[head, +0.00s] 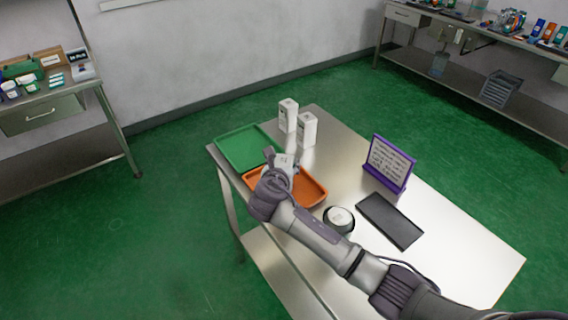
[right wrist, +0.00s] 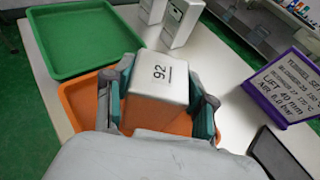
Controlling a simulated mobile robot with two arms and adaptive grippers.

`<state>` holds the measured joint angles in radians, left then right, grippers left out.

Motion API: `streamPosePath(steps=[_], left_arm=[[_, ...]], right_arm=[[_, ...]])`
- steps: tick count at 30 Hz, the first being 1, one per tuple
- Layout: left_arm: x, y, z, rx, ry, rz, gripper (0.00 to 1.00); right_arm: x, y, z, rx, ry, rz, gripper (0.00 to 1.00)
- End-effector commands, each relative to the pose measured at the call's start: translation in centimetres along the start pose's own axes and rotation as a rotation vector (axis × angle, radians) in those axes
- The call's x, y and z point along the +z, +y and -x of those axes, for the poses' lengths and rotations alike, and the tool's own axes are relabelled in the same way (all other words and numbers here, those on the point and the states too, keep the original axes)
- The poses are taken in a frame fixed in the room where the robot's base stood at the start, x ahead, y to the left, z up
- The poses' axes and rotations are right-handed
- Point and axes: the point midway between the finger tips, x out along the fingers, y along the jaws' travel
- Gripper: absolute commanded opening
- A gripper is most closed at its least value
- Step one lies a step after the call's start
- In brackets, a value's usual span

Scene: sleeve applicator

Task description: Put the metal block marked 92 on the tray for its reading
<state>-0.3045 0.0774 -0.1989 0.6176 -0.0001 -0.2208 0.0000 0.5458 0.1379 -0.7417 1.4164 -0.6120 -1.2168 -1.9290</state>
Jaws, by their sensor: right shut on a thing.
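The metal block marked 92 (right wrist: 158,78) is pale, with its number on the face toward the right wrist camera. My right gripper (right wrist: 158,100) is shut on this block, one finger on each side. In the head view my right gripper (head: 281,166) holds the block (head: 285,160) over the orange tray (head: 313,191). The orange tray also shows below the block in the right wrist view (right wrist: 78,100). I cannot tell whether the block touches the tray. A green tray (head: 243,147) lies empty behind the orange one. My left gripper is not in view.
Two white blocks (head: 307,130) (head: 288,114) stand upright behind the trays. A purple-framed sign (head: 390,163), a dark flat pad (head: 390,221) and a round dark-rimmed item with a white top (head: 339,218) are on the metal table (head: 450,235). Benches stand at left and right.

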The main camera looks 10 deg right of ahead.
Motion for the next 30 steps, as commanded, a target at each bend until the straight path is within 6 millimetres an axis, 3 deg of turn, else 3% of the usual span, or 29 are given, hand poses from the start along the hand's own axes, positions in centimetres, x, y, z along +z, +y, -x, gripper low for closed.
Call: streamPosePath(steps=[1,2,6,19,30], left_arm=[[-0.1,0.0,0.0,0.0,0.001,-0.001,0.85],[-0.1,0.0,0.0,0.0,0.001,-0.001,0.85],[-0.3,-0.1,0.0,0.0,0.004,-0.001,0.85],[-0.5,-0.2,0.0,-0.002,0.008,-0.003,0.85],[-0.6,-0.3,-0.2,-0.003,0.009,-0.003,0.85]], right_arm=[[0.1,0.0,0.0,0.001,-0.003,-0.001,0.0],[-0.1,0.0,0.0,-0.001,0.0,0.0,0.57],[-0.1,0.0,0.0,-0.001,0.0,0.0,0.81],[0.1,0.0,0.7,0.0,-0.001,-0.001,0.81],[0.0,0.0,8.1,0.002,0.0,-0.002,0.81]])
